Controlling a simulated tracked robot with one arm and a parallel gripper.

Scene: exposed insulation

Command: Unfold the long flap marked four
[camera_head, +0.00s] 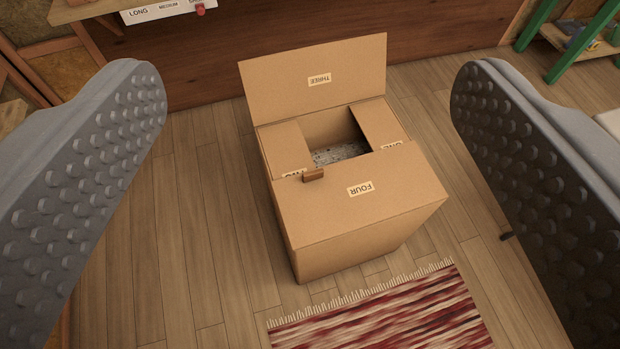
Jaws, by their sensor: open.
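A cardboard box (345,255) stands on the wooden floor in the middle of the view. Its long near flap marked four (400,200) lies folded inward over the near part of the top, with a small brown tab (313,175) on its far edge. The long far flap marked three (300,95) stands up at the back. The short side flaps (284,148) lie folded inward, partly under flap four, their labels partly covered. Speckled grey material shows in the opening. My gripper (310,100) is open, its grey studded fingers at either side of the picture, apart from the box.
A striped red and white fringed rug (385,315) lies just in front of the box. A wooden wall (225,60) is behind it. A green-legged shelf (570,45) stands at the back right, and a white labelled panel (165,10) at the top left. Floor left of the box is clear.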

